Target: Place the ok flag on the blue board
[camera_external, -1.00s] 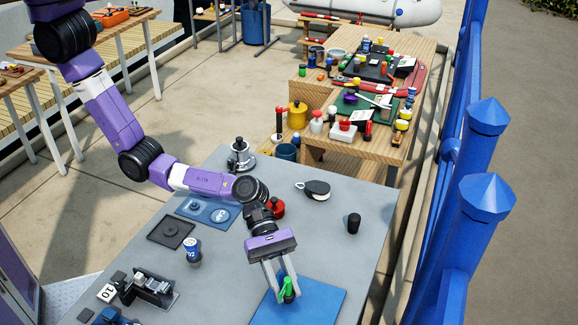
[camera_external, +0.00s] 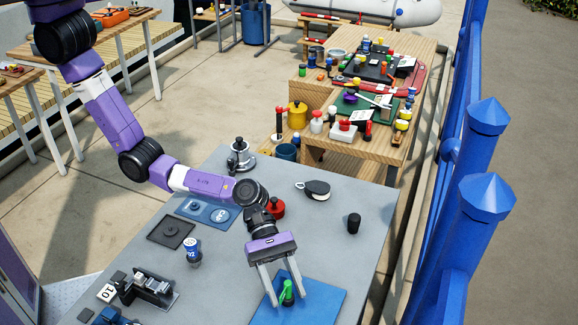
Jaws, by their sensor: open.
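The green flag (camera_external: 287,290), which I take to be the ok flag, stands on the blue board (camera_external: 325,297) at the front right of the grey table. It looks roughly upright with a slight tilt; any lettering is too small to read. My gripper (camera_external: 285,303) points down over the board with its fingers spread wide. One finger is to the left of the flag and one to the right, with a gap on both sides. The fingers hold nothing. The flag's foot appears to rest on the board.
On the grey table, a black cylinder (camera_external: 354,223) stands behind the board and a black-and-white block (camera_external: 317,190) lies farther back. A red round item (camera_external: 276,207) is close to my wrist. A blue-and-white can (camera_external: 192,251) and a black fixture (camera_external: 150,289) stand to the left.

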